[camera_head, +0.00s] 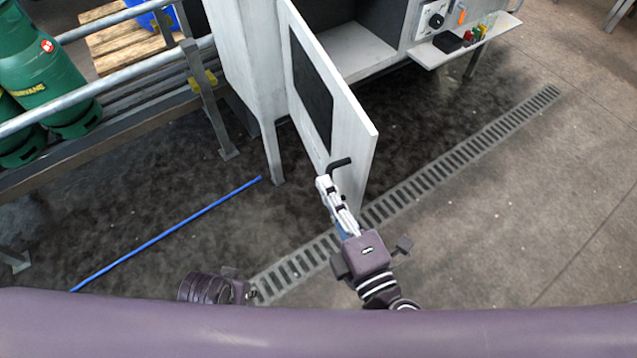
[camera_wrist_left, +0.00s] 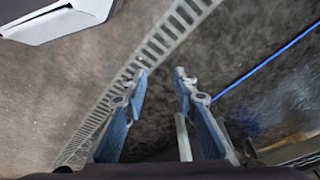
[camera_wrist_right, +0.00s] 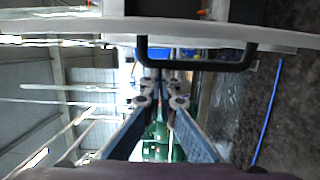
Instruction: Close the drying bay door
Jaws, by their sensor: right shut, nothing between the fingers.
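The drying bay door (camera_head: 348,118) is a white panel with a dark window and stands swung open from the drying bay cabinet (camera_head: 240,60). Its black bar handle (camera_head: 339,163) is near the free edge. The handle also shows close up in the right wrist view (camera_wrist_right: 205,65). My right gripper (camera_head: 324,183) is shut and empty, with its fingertips (camera_wrist_right: 163,76) close to the handle; I cannot tell whether they touch it. My left gripper (camera_wrist_left: 160,74) is open and empty over the floor; its fingers are hidden in the head view.
A shelf (camera_head: 465,50) with a small black box and coloured items juts out right of the bay. Green cylinders (camera_head: 45,85) stand behind rails (camera_head: 110,85) at the left. A blue rod (camera_head: 165,235) and a floor grate (camera_head: 460,155) lie on open floor.

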